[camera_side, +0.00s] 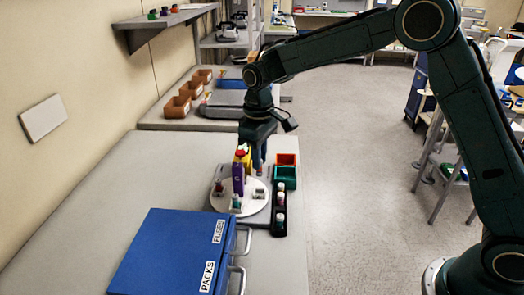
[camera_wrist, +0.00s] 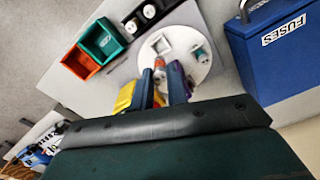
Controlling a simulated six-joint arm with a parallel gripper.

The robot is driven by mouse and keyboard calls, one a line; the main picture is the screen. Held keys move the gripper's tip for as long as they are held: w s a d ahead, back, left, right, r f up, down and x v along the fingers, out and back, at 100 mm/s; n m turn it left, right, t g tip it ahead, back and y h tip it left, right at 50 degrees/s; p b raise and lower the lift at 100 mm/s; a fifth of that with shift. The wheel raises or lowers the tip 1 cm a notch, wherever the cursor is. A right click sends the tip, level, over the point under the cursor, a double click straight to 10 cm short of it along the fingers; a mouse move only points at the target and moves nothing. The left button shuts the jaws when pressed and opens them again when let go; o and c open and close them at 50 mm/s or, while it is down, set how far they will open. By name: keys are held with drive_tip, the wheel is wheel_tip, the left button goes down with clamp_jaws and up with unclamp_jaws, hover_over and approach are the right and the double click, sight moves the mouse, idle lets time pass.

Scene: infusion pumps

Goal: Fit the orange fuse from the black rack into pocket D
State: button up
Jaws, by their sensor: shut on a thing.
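My gripper (camera_wrist: 160,82) is shut on the orange fuse (camera_wrist: 159,66), whose orange and grey end shows between the fingers in the wrist view. The round white plate (camera_wrist: 205,72) lies beyond and below it, with a pale square pocket (camera_wrist: 160,44) and another holding a green-and-grey piece (camera_wrist: 200,50). In the side view, my gripper (camera_side: 248,158) is over the back of the plate (camera_side: 222,204). A purple upright piece with a pale mark (camera_side: 238,180) stands in front and hides much of the fuse. I cannot read a D. The black rack (camera_side: 279,230) holds several white-topped fuses.
A green bin (camera_side: 285,177) and a red-orange bin (camera_side: 286,159) stand right of the plate. A blue box (camera_side: 165,250) labelled FUSES and PACKS stands in front. Brown bins (camera_side: 178,107) are behind. The left of the table is clear.

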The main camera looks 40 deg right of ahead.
sight(260, 175)
drive_tip(key=shift+f, duration=2.4)
drive_tip(key=shift+f, duration=1.05)
drive_tip(key=o, duration=0.4)
drive_tip(key=shift+o, duration=0.2)
drive_tip(key=shift+r, duration=0.2)
drive_tip(key=shift+r, duration=0.9)
drive_tip(key=o, duration=0.6)
drive_tip(key=shift+c, duration=0.2)
